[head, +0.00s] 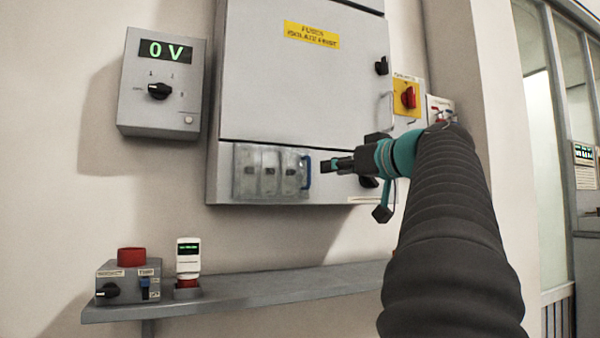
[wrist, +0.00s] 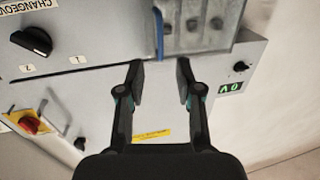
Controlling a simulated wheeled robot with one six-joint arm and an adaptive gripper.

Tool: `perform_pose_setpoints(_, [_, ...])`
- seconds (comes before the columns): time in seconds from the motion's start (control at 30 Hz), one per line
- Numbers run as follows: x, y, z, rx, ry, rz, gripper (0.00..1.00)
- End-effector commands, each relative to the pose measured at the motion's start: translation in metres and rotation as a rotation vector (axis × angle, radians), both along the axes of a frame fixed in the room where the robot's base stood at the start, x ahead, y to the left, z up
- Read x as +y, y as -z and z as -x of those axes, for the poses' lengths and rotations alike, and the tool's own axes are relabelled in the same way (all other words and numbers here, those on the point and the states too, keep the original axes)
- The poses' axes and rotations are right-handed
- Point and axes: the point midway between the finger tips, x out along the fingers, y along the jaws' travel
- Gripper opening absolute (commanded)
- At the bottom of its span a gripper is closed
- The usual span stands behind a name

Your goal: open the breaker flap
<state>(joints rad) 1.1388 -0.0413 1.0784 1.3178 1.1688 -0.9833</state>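The breaker flap (head: 250,172) is a see-through cover over several grey breakers at the bottom of the grey cabinet. It looks shut, and a blue handle (head: 307,172) stands at its right edge. My gripper (head: 326,166) is just right of the handle, pointing left. In the wrist view, my gripper (wrist: 160,67) is open and empty, its two fingers apart. The blue handle (wrist: 159,34) lies just beyond the fingertips, roughly in line with the gap. The flap (wrist: 211,32) fills the top right of that view. I see no contact with the handle.
The cabinet door (head: 300,90) with a yellow label is above the flap. A red-and-yellow switch (head: 408,97) is at its right. A 0 V meter box (head: 162,82) hangs at the left. A shelf (head: 250,293) below carries a control box (head: 128,278) and a small meter (head: 188,260).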

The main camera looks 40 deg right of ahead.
Motion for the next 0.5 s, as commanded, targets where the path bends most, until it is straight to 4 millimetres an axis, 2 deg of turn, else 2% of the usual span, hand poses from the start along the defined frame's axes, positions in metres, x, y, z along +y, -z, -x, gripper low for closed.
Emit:
perform_pose_setpoints(0.3, [-0.002, -0.001, -0.058, 0.001, -0.004, -0.003, 0.35])
perform_pose_setpoints(0.5, [-0.003, -0.001, -0.085, 0.0, -0.001, -0.002, 0.35])
